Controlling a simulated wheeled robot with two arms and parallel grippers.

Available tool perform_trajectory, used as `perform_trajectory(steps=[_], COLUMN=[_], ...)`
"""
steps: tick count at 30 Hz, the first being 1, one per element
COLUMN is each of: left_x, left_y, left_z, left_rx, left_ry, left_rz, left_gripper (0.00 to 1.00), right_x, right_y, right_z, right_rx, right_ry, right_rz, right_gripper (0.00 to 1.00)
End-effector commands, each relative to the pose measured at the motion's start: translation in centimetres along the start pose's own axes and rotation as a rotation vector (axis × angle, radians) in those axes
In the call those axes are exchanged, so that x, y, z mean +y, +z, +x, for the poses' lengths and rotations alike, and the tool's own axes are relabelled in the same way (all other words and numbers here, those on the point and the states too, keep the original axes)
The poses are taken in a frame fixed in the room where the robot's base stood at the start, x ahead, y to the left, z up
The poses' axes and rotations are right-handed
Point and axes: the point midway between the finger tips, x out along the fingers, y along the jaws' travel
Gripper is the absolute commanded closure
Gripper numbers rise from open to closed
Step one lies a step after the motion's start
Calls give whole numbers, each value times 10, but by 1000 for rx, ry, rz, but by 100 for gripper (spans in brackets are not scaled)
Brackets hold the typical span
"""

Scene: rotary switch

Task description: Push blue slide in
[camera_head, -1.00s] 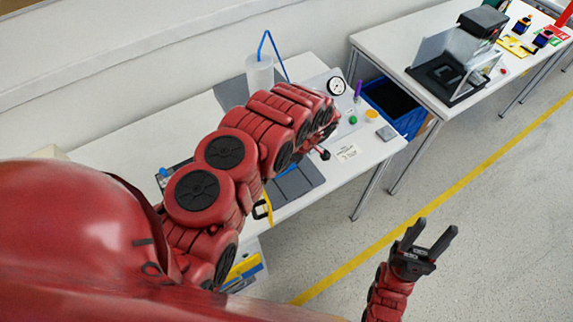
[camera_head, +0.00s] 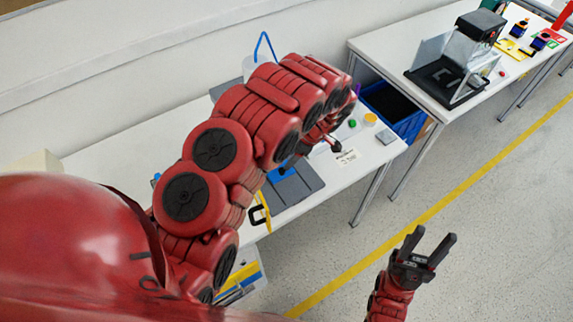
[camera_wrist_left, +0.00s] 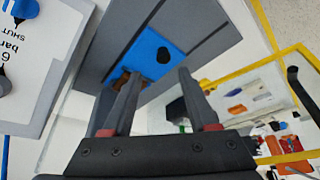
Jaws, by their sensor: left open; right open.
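The blue slide (camera_wrist_left: 156,50) is a flat blue piece with a black knob, set in a grey panel (camera_wrist_left: 212,42) in the left wrist view. In the head view, a blue part on the grey panel shows beside my arm (camera_head: 281,172), partly covered by it. My left gripper (camera_wrist_left: 159,74) is open, its two dark fingers pointing toward the blue slide. The slide's knob appears between and beyond the fingertips; I cannot tell whether they touch it. In the head view my left arm hides most of this gripper. My right gripper (camera_head: 434,236) is open and empty over the floor.
The white table (camera_head: 120,150) carries the panel, a green button (camera_head: 352,123) and a yellow one (camera_head: 370,119). A blue bin (camera_head: 395,110) stands beyond its right end. A second table (camera_head: 390,52) holds a clear-sided machine (camera_head: 468,55). Open floor lies at the right.

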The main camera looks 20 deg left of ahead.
Motion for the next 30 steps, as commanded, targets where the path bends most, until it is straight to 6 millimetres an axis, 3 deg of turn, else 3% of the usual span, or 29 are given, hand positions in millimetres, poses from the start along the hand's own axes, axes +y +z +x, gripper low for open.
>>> perform_trajectory(steps=[11, 21, 30], left_x=[-1, -2, -1], left_y=[-2, -1, -3], left_z=[-19, -54, -99], left_rx=[2, 0, 1], left_ry=[-1, -3, -1], left_rz=[1, 3, 1], left_gripper=[41, 41, 41], right_x=[0, 1, 3], right_y=[1, -4, -10], right_z=[-6, 24, 60], right_rx=[0, 0, 0], right_ry=[0, 0, 0], right_rz=[0, 0, 0], right_gripper=[50, 50, 50])
